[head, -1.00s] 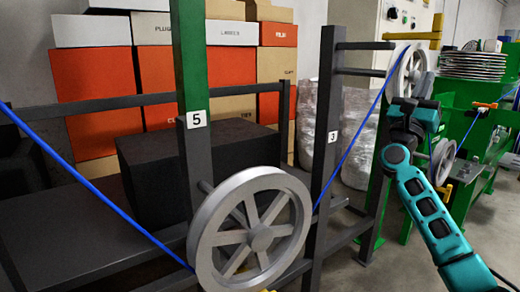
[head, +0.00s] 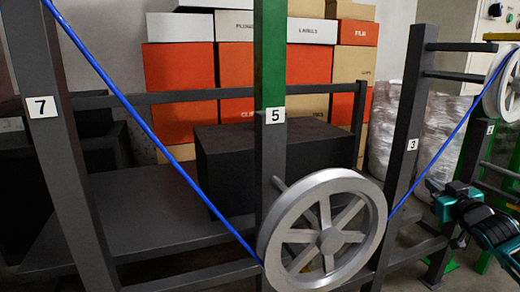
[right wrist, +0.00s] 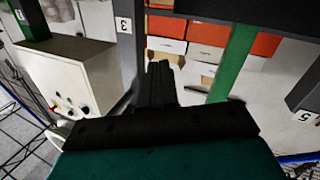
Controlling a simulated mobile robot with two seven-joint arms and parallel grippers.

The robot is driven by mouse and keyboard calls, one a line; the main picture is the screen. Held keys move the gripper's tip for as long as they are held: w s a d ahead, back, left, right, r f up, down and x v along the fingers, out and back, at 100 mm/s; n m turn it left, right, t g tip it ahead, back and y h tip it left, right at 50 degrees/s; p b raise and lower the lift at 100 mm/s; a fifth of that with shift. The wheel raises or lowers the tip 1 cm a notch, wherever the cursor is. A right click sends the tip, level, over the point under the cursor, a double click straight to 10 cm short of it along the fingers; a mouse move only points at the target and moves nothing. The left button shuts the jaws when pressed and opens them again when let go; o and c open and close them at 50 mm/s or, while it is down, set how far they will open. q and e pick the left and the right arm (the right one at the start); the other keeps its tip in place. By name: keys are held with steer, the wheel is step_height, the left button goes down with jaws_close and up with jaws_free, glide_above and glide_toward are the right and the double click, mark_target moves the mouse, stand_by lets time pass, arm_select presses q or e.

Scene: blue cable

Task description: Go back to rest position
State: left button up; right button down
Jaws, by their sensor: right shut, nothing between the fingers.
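The blue cable (head: 101,72) runs down from the upper left to the large grey wheel (head: 272,232). It continues from the wheel up to the second wheel (head: 502,90) at the upper right. My right arm comes in at the right edge of the head view, with its hand low beside the post marked 3. In the right wrist view my right gripper (right wrist: 160,82) has its dark fingers together, with nothing between them. No cable shows at its fingertips. My left gripper is not in view.
Dark posts marked 7 (head: 62,165) and 3 (head: 402,150) and a green post (head: 271,60) marked 5 stand in front of me. A black block (head: 222,160) and stacked boxes (head: 180,95) are behind. A white cabinet (right wrist: 65,65) shows in the right wrist view.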

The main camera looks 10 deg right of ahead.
steer(key=s+d+f+n+g+h, duration=0.2)
steer(key=d+f+n+g+h, duration=0.1)
steer(key=d+n+h, duration=0.15)
steer(key=s+a+f+g+y, duration=0.1)
steer(key=s+a+f+y, duration=0.35)
steer(key=a+f, duration=0.75)
steer(key=s+a+f+g+y, duration=0.1)
steer(key=s+a+f+y, duration=0.2)
steer(key=s+a+f, duration=0.55)
steer(key=s+a+f+m+g+y, duration=0.1)
steer(key=s+a+f, duration=0.1)
steer(key=s+a, duration=0.65)
steer(key=s+a+f+m+g+y, duration=0.1)
steer(key=s+a+m+y, duration=0.15)
steer(key=a, duration=1.15)
arm_select(q)
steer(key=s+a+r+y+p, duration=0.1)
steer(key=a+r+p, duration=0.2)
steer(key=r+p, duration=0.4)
steer(key=p, duration=0.4)
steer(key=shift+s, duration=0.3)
arm_select(e)
steer(key=s+d+r+h, duration=0.1)
steer(key=d+r, duration=0.2)
steer(key=r, duration=0.4)
steer(key=shift+d+n+h, duration=0.3)
steer(key=shift+h, duration=0.05)
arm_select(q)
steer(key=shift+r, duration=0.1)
